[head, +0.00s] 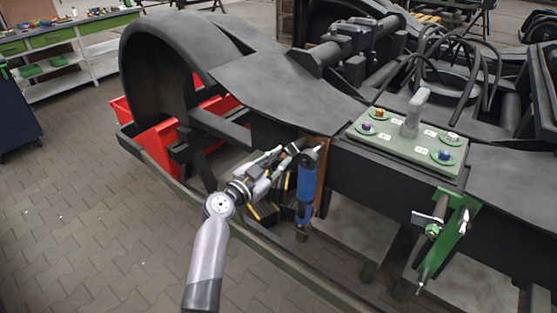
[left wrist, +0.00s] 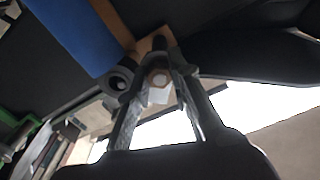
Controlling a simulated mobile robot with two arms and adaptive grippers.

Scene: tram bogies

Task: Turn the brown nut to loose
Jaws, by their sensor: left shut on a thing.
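The brown nut (head: 380,114) sits at the far left corner of a grey-green plate (head: 405,150) on the dark bogie frame, inside a green ring. My left gripper (head: 294,150) is well left of and below it, at the dark head of a blue tool (head: 306,183) that stands upright against a brown board. The gripper is shut on the tool near its top. In the left wrist view the two fingers (left wrist: 160,50) come together, with a pale hexagonal shape showing between them. The tool's blue body (left wrist: 75,35) is at upper left. My right gripper is out of view.
Purple, white and blue nuts and a grey upright handle (head: 413,112) share the plate. A green bracket (head: 458,235) hangs on the frame at right. Red bins (head: 160,147) lie under the arched frame. Paved floor at left is clear.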

